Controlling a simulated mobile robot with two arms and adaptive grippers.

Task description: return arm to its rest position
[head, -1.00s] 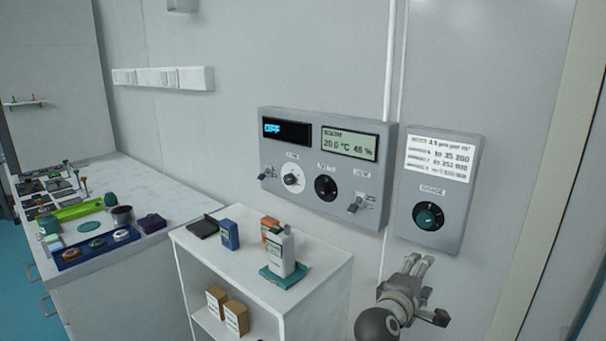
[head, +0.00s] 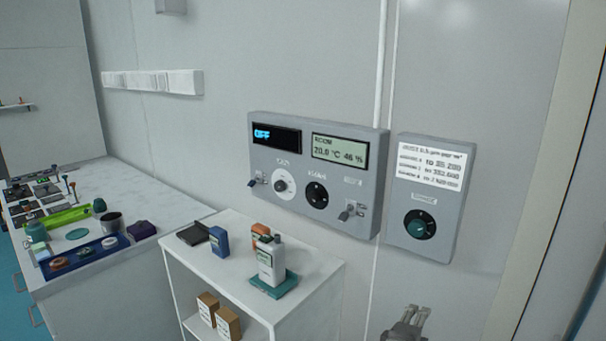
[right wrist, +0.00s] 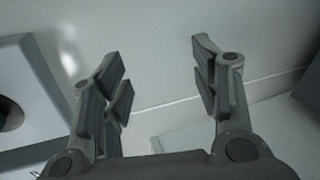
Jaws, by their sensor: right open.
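My right gripper (head: 412,318) shows at the bottom edge of the head view, below the small wall box with the green knob (head: 419,225). In the right wrist view its two fingers (right wrist: 160,80) stand wide apart with nothing between them. The gripper is open and empty, and it touches nothing that I can see. Most of my right arm is outside the head view. My left gripper is not in view.
A wall control panel (head: 317,173) with an OFF display hangs left of the knob box. A white shelf unit (head: 315,277) stands below it, holding a white bottle (head: 271,261) and small boxes. A cluttered bench (head: 120,277) is at left.

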